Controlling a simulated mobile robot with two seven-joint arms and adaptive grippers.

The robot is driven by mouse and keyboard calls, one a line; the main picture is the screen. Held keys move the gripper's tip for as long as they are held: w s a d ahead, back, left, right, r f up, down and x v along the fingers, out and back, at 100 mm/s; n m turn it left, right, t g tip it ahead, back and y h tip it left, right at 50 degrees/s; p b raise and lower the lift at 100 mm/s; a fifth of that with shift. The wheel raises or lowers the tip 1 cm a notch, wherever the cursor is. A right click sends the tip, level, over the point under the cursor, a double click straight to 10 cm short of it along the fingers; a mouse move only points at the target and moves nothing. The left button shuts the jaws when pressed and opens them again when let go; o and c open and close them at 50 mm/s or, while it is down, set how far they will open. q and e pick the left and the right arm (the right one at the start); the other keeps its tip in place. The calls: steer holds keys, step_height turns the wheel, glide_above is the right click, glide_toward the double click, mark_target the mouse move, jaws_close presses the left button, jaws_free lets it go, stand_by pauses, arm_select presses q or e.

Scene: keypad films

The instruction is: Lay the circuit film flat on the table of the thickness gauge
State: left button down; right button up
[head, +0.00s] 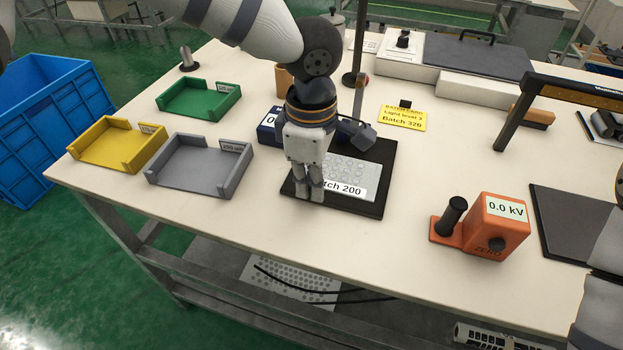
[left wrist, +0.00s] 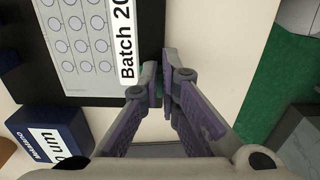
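The circuit film (head: 352,168), pale with rows of round pads and a "Batch 200" label, appears to lie flat on a black plate (head: 372,207). This plate adjoins the dark blue gauge box (head: 268,128). The film also shows in the left wrist view (left wrist: 80,42), as does the gauge box (left wrist: 48,145) with "um" on it. My left gripper (head: 310,196) points down at the film's label edge and hides part of it. Its fingertips (left wrist: 159,80) are close together, with a small greenish sliver between them; I cannot tell whether they grip it. My right gripper is out of view.
Yellow (head: 102,160), green (head: 190,112) and grey (head: 182,180) trays stand on the left. An orange "0.0 kV" device (head: 497,228) stands right of the plate. A yellow batch card (head: 403,119) lies behind. Bare table lies in front of the plate.

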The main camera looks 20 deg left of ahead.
arm_select(q)
steer(key=c, duration=1.7)
jaws_free()
steer(key=shift+r, duration=0.1)
step_height(320, 180, up, 12)
steer(key=shift+f, duration=0.1)
